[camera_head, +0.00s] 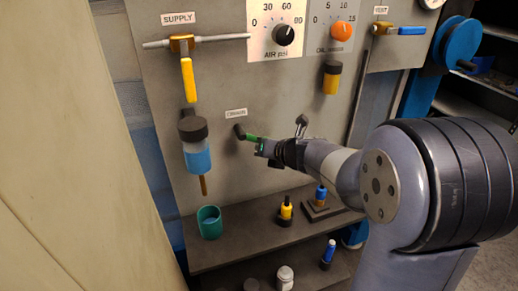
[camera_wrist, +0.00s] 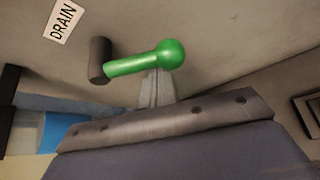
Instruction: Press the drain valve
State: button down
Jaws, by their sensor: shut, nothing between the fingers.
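The drain valve (camera_head: 251,137) is a short green lever on a dark round mount, on the grey panel below the DRAIN label (camera_head: 236,113). In the wrist view the green lever (camera_wrist: 135,62) runs from the dark mount at left to a rounded green knob at right. My gripper (camera_head: 263,147) is shut and empty, with its tip close to the knob end of the lever. In the wrist view the shut fingers (camera_wrist: 157,90) reach up to just below the knob, which hides their tips. I cannot tell whether they touch it.
A bottle with blue liquid (camera_head: 197,158) hangs left of the valve, above a green cup (camera_head: 209,222). The yellow SUPPLY handle (camera_head: 188,80) and AIR dial (camera_head: 284,35) are above. A dark shelf (camera_head: 250,246) with small bottles lies below. Bare panel surrounds the valve.

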jog(key=shift+w+d+r+n+h+p, duration=0.1)
jog(key=shift+d+r+n+h+p, duration=0.3)
jog(key=shift+r+n+h+p, duration=0.3)
jog(key=shift+r, duration=0.2)
notch_tip(320, 180, down, 4)
jog(key=b, duration=0.4)
jog(key=a+p+v, duration=0.1)
jog(key=p+v, duration=0.2)
jog(key=v, duration=0.7)
jog(key=shift+s, duration=0.6)
